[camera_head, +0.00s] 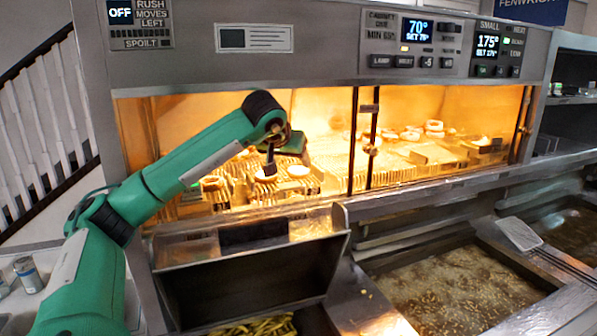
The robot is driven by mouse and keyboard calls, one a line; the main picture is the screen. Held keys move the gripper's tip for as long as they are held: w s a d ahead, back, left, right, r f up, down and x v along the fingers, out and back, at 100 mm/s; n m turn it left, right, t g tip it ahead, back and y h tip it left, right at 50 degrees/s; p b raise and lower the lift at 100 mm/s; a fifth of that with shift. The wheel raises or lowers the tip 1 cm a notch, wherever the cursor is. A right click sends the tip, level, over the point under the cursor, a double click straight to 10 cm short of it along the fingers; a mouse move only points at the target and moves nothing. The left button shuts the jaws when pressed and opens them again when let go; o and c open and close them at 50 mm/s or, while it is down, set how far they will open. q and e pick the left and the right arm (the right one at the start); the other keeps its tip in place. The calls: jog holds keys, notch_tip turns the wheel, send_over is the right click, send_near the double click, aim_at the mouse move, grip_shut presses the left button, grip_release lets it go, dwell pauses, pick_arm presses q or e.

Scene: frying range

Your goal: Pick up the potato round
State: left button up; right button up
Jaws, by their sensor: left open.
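Pale potato rounds lie on the ribbed racks inside the lit warming cabinet. One round (265,177) is right at the tips of my left gripper (270,170). Another round (298,171) lies just to its right, and one more (211,181) lies to the left. My left arm reaches in through the cabinet's open front, and the gripper points down, open. I cannot tell whether its fingers touch the round, as they partly cover it. My right gripper is not in view.
Cabinet posts (353,140) stand right of my gripper; more rings and rounds (434,126) lie beyond them. A steel hopper (245,275) stands below the cabinet, with fries (255,327) under it. An oil vat (455,290) is at the lower right.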

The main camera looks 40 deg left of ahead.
aim_at(297, 171)
pick_arm(q)
jog(key=shift+w+f, duration=0.2)
jog(key=shift+w, duration=0.05)
jog(key=p+x, duration=0.2)
jog(key=x, duration=0.1)
jog(key=shift+w+f, duration=0.2)
jog(key=shift+f, duration=0.05)
jog(key=shift+w+a+f, duration=0.1)
jog(key=shift+w+f, duration=0.15)
jog(key=shift+f, duration=0.15)
jog(key=c, duration=0.5)
pick_arm(e)
jog(key=shift+w+a+r, duration=0.1)
jog(key=shift+a+r, duration=0.1)
jog(key=shift+r, duration=0.35)
jog(key=shift+a+r, duration=0.15)
jog(key=shift+r, duration=0.35)
